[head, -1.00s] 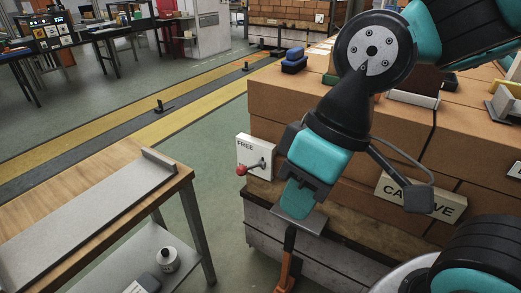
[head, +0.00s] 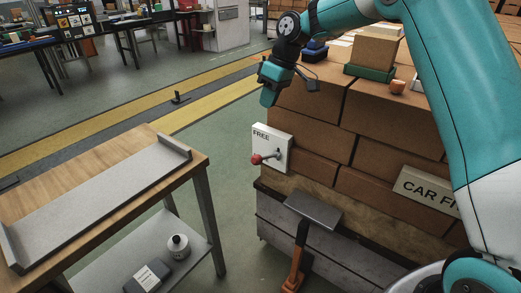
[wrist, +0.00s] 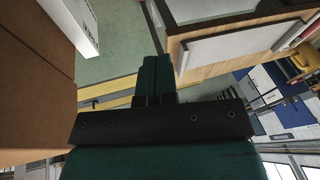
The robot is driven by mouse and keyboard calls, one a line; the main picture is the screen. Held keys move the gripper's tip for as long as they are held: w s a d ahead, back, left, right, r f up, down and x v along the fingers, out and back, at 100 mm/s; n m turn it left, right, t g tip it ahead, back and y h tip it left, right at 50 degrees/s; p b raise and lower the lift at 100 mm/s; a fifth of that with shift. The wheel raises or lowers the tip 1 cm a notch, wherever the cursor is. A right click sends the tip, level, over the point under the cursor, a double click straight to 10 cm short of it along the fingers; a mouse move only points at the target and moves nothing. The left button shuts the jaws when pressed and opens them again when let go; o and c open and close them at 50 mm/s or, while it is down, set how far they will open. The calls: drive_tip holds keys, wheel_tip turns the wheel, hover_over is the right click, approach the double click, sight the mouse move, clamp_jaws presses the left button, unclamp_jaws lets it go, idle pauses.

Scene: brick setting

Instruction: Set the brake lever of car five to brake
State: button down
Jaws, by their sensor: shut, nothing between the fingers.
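The brake lever has a red knob (head: 257,159) on a short metal arm, which points left and slightly down from a white plate (head: 284,150) marked FREE. The plate is on the end of a brick-laden car (head: 308,110). A sign reading "CAR FI" (head: 428,192) is on the car's side, its end hidden by my arm. My gripper (head: 268,101) is shut and empty, above the plate in the picture and apart from the lever. In the wrist view its fingers (wrist: 154,78) are together, and part of the white plate (wrist: 80,22) shows at the upper left.
A wooden-topped bench (head: 165,150) with a grey tray stands at the left. A grey flat plate (head: 314,210) on an orange-and-black post juts out below the lever. Green floor lies between bench and car.

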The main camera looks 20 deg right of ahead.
drive_tip(key=w+d+f, duration=0.3)
drive_tip(key=w+f, duration=0.1)
drive_tip(key=shift+d, duration=0.15)
drive_tip(key=shift+f, duration=0.1)
drive_tip(key=x, duration=0.4)
drive_tip(key=s+x, duration=0.1)
drive_tip(key=x, duration=0.7)
drive_tip(key=shift+s+a+f+p, duration=0.2)
drive_tip(key=shift+a+p, duration=0.05)
drive_tip(key=shift+p, duration=0.05)
drive_tip(key=shift+s+a+f, duration=0.2)
drive_tip(key=shift+f, duration=0.2)
